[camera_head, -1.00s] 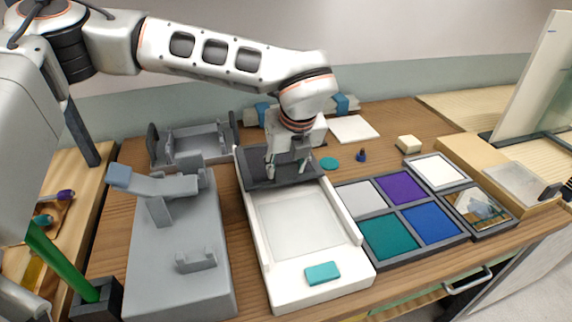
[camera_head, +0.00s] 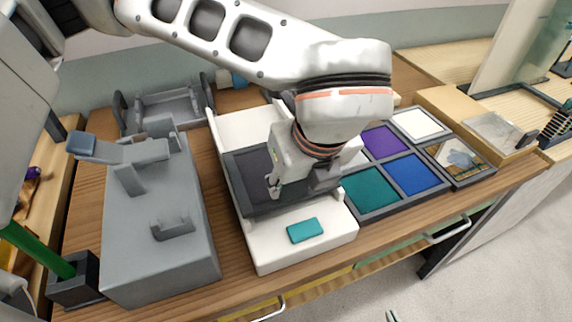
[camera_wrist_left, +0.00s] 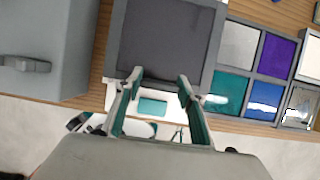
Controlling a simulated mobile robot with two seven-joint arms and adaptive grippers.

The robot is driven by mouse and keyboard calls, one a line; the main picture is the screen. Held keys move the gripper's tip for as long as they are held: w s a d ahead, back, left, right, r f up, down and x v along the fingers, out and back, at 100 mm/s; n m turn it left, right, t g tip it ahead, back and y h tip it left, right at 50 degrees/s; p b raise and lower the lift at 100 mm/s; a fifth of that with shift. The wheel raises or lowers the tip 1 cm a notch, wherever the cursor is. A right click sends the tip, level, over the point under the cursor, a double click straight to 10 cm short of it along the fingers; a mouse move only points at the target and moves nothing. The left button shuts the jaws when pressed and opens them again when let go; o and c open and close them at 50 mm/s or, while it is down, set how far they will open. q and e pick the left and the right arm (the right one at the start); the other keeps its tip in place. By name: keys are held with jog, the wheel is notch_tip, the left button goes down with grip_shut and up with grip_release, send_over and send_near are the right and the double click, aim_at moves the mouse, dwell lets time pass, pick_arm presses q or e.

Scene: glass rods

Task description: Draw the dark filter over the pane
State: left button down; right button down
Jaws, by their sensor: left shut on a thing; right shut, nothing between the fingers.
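The dark filter (camera_head: 250,166) is a grey-framed dark sheet on the white tray (camera_head: 245,125). It lies across the tray's nearer middle, just behind the teal block (camera_head: 305,230). The pale pane is not visible; the filter lies where it showed before, and my arm hides the right part. My left gripper (camera_head: 297,188) is over the filter's near side, shut on it. The left wrist view shows the filter (camera_wrist_left: 165,35) with the fingers (camera_wrist_left: 160,80) at its near edge. Only the tips of my right gripper (camera_head: 391,316) show at the bottom edge, shut and empty.
A grey fixture (camera_head: 160,220) stands left of the tray. A rack of coloured panes (camera_head: 405,205) lies close on the right. A green rod stands in a dark holder (camera_head: 75,280) at the left. The tray's far end is bare.

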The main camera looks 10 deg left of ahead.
pick_arm(q)
jog(key=shift+s+d, duration=0.1)
jog(key=shift+s, duration=0.1)
jog(key=c, duration=1.3)
grip_release()
jog(key=shift+o, duration=0.2)
jog(key=v, duration=1.2)
